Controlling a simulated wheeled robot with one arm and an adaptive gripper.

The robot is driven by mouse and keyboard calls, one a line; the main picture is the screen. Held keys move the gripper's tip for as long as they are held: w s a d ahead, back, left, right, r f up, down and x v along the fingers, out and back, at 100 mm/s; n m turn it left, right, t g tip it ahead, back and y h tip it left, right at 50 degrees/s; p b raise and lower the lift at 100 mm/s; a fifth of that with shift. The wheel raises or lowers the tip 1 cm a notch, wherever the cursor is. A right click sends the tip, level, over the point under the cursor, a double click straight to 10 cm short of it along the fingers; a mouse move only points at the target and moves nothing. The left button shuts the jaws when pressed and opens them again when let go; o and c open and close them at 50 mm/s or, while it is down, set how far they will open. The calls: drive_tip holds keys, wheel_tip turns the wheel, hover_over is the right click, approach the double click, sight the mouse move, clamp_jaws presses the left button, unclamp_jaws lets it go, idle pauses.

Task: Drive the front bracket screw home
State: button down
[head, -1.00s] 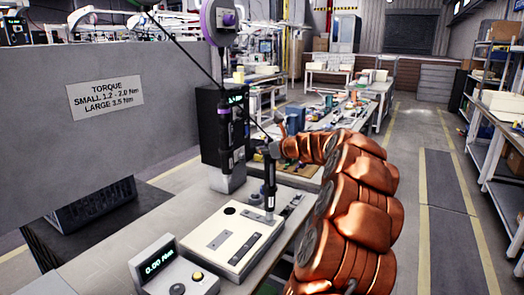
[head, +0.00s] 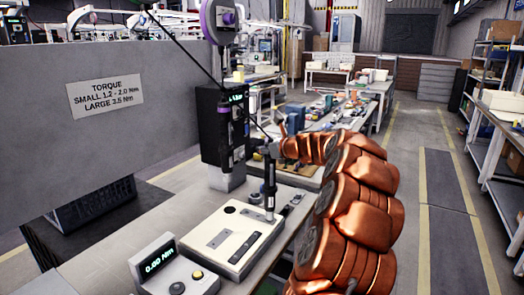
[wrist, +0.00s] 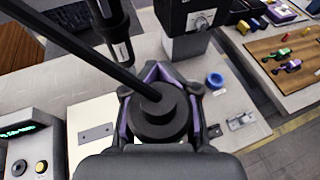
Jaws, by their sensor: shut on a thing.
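My gripper (head: 272,150) is shut around the upper part of a dark powered screwdriver (head: 269,188), which it holds upright. In the wrist view my gripper's purple-edged fingers (wrist: 160,100) close on the driver's black top (wrist: 160,118), where a dark cable or rod meets it. The driver's lower end is over the far right part of a pale fixture plate (head: 225,258).
A torque readout (head: 160,257) showing 0.00 stands left of the plate. A black holder with a second driver (head: 225,125) stands behind it. The wrist view shows a blue ring (wrist: 215,81) and a small metal part (wrist: 240,121). The right aisle is clear.

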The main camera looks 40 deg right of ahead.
drive_tip(key=shift+f, duration=0.5)
idle(0.5)
drive_tip(key=shift+r, duration=0.1)
wheel_tip(320, 180, up, 6)
drive_tip(key=p, duration=0.7)
idle(0.5)
